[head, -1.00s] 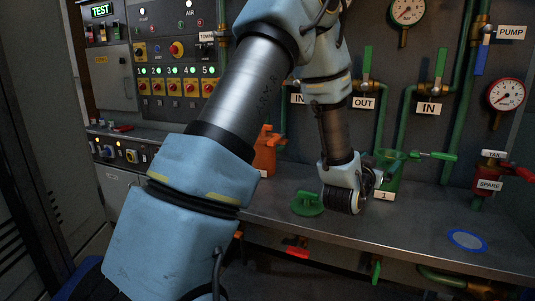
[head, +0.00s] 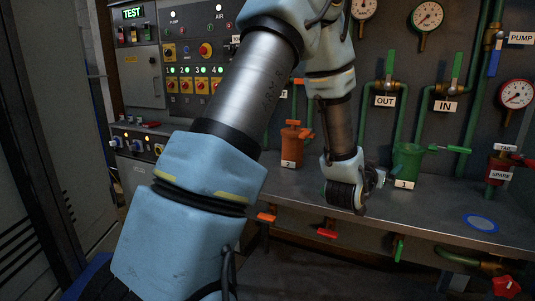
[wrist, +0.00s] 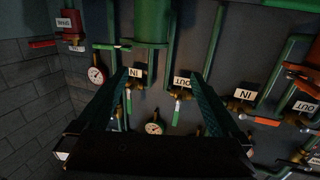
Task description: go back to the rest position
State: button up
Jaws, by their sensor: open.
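The head view does not clearly show whether the gripper touches the container.
An orange container labelled 2 (head: 292,145) stands to the left on the bench. A red SPARE fitting (head: 499,170) and a blue disc (head: 481,223) are at the right. Pipes, valves and gauges (head: 427,16) line the wall behind. Coloured handles (head: 327,233) stick out below the bench edge.

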jog(key=a+f+n+g+y+p, duration=0.3)
jog(key=a+y, duration=0.4)
jog(key=a, duration=1.2)
jog(key=s+a+r+n+g+y+p, duration=0.2)
jog(key=s+a+g, duration=0.6)
jog(key=s+a, duration=0.7)
jog(key=a+n+y+p, duration=0.1)
jog(key=a+n+y, duration=0.1)
jog(key=a, duration=0.1)
jog(key=shift+a+r, duration=0.15)
